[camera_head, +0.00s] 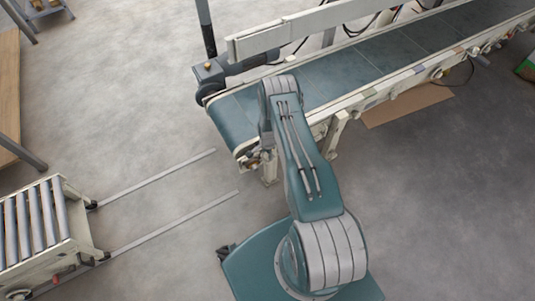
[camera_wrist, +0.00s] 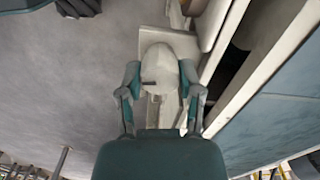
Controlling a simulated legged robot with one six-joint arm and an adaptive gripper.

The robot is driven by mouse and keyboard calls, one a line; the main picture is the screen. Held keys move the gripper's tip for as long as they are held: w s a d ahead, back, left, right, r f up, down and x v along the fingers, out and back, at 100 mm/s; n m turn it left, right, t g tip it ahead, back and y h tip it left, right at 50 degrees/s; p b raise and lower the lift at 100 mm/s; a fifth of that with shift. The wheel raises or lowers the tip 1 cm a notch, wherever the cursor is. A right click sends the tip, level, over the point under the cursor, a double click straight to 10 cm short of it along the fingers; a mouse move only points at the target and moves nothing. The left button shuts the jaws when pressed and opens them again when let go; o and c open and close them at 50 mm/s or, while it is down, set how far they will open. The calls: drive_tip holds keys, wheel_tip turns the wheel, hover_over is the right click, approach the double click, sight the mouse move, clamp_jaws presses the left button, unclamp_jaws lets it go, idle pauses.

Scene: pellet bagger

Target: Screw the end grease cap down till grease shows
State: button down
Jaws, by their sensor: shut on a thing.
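In the wrist view, my gripper (camera_wrist: 160,70) has its two teal fingers on either side of a pale, rounded piece (camera_wrist: 160,58) and is shut on it. This looks like the end grease cap. A short dark bar or mark shows on its face. The cap sits against a cream bracket at the end of the conveyor (camera_head: 330,75). No grease can be made out around it at this size. In the head view, my arm hides the gripper and cap near the conveyor's near left end.
The conveyor's blue belt (camera_wrist: 282,125) and cream side rail run close along the right in the wrist view. A roller cart (camera_head: 68,220) stands at lower left by two floor rails. Cardboard (camera_head: 405,103) lies beside the conveyor. Open floor lies left of the conveyor.

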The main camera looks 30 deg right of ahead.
drive_tip(key=shift+w, duration=0.15)
drive_tip(key=shift+c, duration=1.3)
unclamp_jaws()
wheel_tip(320, 180, up, 12)
